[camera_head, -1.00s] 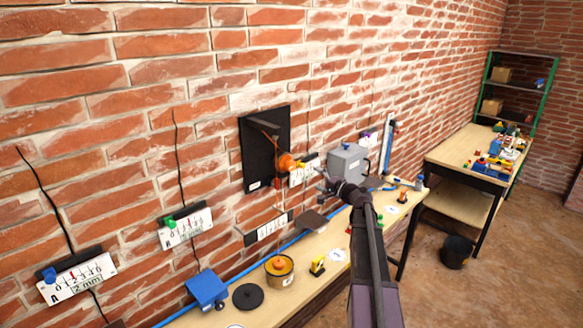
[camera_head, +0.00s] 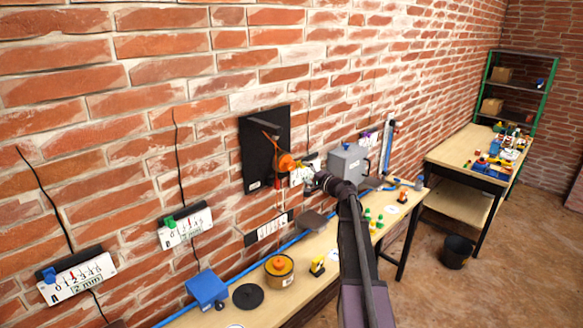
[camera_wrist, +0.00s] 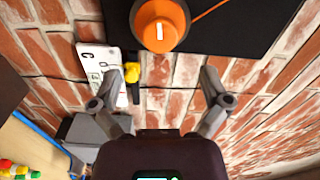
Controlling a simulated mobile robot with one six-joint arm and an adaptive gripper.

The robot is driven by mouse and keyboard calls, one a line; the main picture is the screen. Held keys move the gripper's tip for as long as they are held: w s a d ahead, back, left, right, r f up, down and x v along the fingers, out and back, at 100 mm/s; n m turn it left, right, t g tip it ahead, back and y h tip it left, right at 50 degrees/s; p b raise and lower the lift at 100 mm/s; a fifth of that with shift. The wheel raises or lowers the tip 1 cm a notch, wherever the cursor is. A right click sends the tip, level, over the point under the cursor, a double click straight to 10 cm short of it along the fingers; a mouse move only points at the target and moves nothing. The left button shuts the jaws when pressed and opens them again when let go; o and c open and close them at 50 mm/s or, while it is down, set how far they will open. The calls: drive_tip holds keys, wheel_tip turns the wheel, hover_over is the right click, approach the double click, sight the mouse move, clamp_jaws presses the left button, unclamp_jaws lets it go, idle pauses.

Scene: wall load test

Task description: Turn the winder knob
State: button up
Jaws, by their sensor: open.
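The winder knob (camera_head: 286,161) is orange and stands out from a black panel (camera_head: 252,140) on the brick wall. In the wrist view the knob (camera_wrist: 160,26) shows a white mark on its face, at the top centre. My gripper (camera_head: 308,180) is just right of and below the knob in the head view. In the wrist view my gripper (camera_wrist: 162,80) is open and empty, with its fingers apart below the knob and not touching it.
A white scale card with a yellow slider (camera_wrist: 132,72) is on the wall near the left finger. A grey box (camera_head: 348,160) stands right of the gripper. The bench (camera_head: 335,240) below holds a tin (camera_head: 279,272), a blue block (camera_head: 206,289) and small items.

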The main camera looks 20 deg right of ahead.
sight(293, 166)
drive_tip(key=shift+x, duration=3.95)
drive_tip(key=c, duration=1.2)
